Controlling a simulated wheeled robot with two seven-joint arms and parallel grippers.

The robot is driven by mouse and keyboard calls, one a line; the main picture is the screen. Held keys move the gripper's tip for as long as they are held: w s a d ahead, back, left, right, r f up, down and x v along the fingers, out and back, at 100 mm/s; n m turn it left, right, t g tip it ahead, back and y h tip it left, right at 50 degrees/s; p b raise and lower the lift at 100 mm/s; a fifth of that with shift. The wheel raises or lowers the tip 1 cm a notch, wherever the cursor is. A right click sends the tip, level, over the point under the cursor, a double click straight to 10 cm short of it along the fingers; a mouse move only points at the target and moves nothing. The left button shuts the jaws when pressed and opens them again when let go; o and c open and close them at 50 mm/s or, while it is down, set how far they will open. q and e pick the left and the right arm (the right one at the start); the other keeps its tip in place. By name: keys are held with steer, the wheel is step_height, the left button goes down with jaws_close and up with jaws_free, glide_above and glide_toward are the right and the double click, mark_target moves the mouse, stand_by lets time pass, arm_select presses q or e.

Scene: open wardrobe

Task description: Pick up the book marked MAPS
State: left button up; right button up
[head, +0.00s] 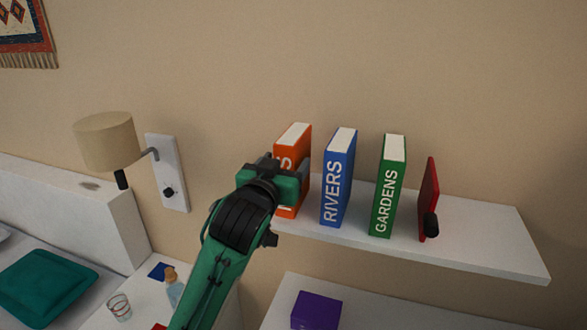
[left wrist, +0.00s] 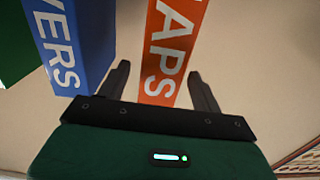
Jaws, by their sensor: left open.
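The orange book marked MAPS (head: 295,138) stands upright at the left end of the white wall shelf. In the left wrist view the orange book (left wrist: 175,38) shows the letters APS. My left gripper (head: 286,166) is open at the book's spine. In the left wrist view, the left gripper's fingers (left wrist: 160,83) stand one on each side of the spine, with gaps to both. My right gripper is in neither view.
The blue RIVERS book (head: 338,180) stands just right of the orange one, close to one finger. The green GARDENS book (head: 388,187) and a red panel with a black knob (head: 430,200) stand further right on the shelf (head: 490,235). A wall lamp (head: 105,140) is at left.

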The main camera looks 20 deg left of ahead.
arm_select(q)
steer(key=w+p, duration=0.1)
steer(key=w, duration=0.2)
steer(key=shift+w+f+p, duration=0.1)
steer(key=shift+w+p, duration=0.2)
steer(key=shift+w, duration=0.1)
steer(key=shift+w+f, duration=0.1)
steer(key=shift+w, duration=0.45)
steer(key=c, duration=1.3)
steer(key=shift+c, duration=0.2)
